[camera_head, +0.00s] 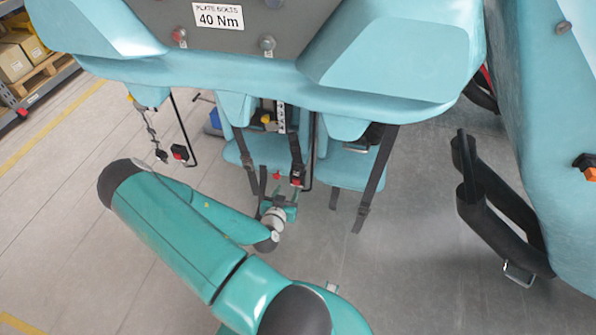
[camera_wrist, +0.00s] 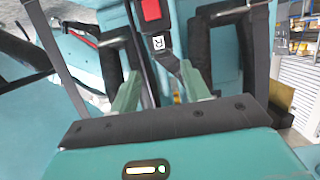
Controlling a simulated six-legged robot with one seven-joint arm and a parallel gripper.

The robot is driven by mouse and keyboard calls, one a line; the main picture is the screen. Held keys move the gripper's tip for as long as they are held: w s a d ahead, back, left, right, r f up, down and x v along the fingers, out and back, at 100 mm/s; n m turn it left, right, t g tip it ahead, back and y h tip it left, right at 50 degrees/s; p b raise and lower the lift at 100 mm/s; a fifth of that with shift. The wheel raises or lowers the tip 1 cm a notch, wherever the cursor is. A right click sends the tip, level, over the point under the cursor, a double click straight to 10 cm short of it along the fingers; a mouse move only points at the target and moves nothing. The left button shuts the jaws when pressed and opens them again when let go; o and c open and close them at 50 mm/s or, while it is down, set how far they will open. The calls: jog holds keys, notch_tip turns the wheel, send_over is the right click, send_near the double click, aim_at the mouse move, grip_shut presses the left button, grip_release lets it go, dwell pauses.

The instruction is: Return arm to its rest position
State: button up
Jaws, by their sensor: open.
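My gripper (camera_head: 284,195) is at the end of my teal arm, low in front of the coaster seats (camera_head: 268,150) in the head view. In the wrist view my gripper (camera_wrist: 158,78) has its two pale green fingers spread apart, with nothing clamped between them. A black buckle (camera_wrist: 158,33) with a red button and a white "R" label hangs on its strap just beyond the fingertips. A red-and-black buckle (camera_head: 297,178) shows close by my gripper in the head view. I cannot tell whether a finger touches the strap.
The light blue coaster body (camera_head: 250,75) overhangs the seats, with a "40 Nm" plate (camera_head: 217,16). Black straps (camera_head: 375,180) and another buckle (camera_head: 180,153) hang down. A dark restraint loop (camera_head: 490,215) is at right. Shelves with boxes (camera_head: 12,62) stand at left. The grey floor (camera_head: 60,200) at left is clear.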

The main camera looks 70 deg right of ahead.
jog(key=v, duration=0.2)
jog(key=shift+s+a+r, duration=0.1)
jog(key=shift+a, duration=0.3)
jog(key=w+a+r+t+y, duration=0.1)
jog(key=w+a+r+y, duration=0.15)
jog(key=w+a, duration=0.35)
jog(key=w+a+r+y, duration=0.1)
jog(key=w+a+y, duration=0.35)
jog(key=w, duration=0.45)
jog(key=w+a+r+n+t+y, duration=0.2)
jog(key=w+a+r+n+y, duration=0.4)
jog(key=a+r, duration=0.65)
jog(key=s+a+r+n+t+y, duration=0.15)
jog(key=a+r+n, duration=0.25)
jog(key=a+r, duration=0.8)
jog(key=s+a+r+n, duration=0.2)
jog(key=s+r+n, duration=0.1)
jog(key=s+r, duration=0.3)
jog(key=s+a+r+n+g, duration=0.1)
jog(key=s+a+r+n, duration=0.1)
jog(key=s+r, duration=0.4)
jog(key=shift+s+n, duration=0.6)
jog(key=shift+s, duration=0.55)
